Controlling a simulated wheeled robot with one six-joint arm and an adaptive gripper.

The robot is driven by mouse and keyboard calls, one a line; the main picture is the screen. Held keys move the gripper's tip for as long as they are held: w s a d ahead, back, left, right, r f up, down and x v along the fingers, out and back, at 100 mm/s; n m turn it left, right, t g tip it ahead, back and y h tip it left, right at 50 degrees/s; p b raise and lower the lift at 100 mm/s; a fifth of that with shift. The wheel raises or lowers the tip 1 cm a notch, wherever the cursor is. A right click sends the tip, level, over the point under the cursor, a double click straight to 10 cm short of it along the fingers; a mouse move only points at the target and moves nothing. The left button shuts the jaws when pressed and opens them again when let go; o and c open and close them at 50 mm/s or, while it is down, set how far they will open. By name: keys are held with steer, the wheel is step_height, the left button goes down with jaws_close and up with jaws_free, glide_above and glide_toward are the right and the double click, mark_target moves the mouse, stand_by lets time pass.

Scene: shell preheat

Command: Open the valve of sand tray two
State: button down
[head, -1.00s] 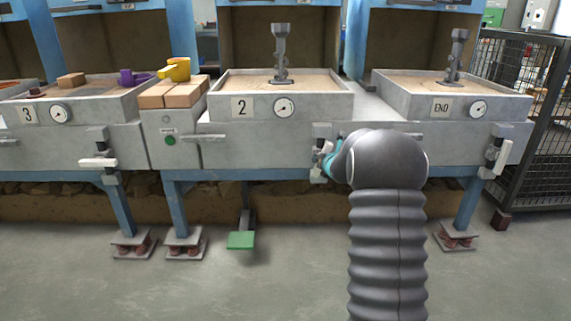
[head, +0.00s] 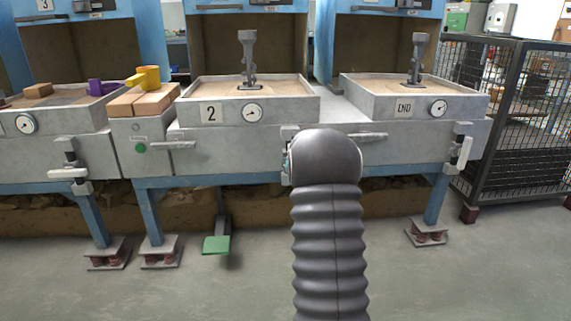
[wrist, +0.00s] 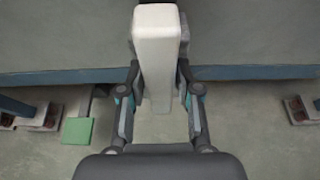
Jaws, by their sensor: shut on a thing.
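Sand tray two (head: 190,112) is a grey box of sand with a "2" plate and a dial on its front. Its valve (head: 288,131) is at the front right corner, mostly hidden behind my arm in the head view. In the wrist view my gripper (wrist: 158,88) is shut on the white valve handle (wrist: 156,45), with one finger on each side of it. The handle shows as a long pale bar against the grey front. I cannot tell the handle's exact angle.
The END tray's valve handle (head: 465,152) stands upright; tray three's handle (head: 68,174) lies level. A green pedal (head: 216,245) sits low under tray two. A wire cage (head: 515,120) stands at the right. The floor in front is clear.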

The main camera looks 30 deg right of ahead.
steer(key=shift+d, duration=0.1)
steer(key=c, duration=1)
jaws_free()
steer(key=shift+s+d, duration=0.1)
steer(key=shift+s, duration=0.05)
steer(key=shift+o, duration=0.2)
steer(key=shift+s+a+r, duration=0.25)
steer(key=shift+s+a, duration=0.1)
steer(key=shift+a, duration=0.05)
steer(key=v, duration=1.1)
steer(key=shift+f, duration=0.15)
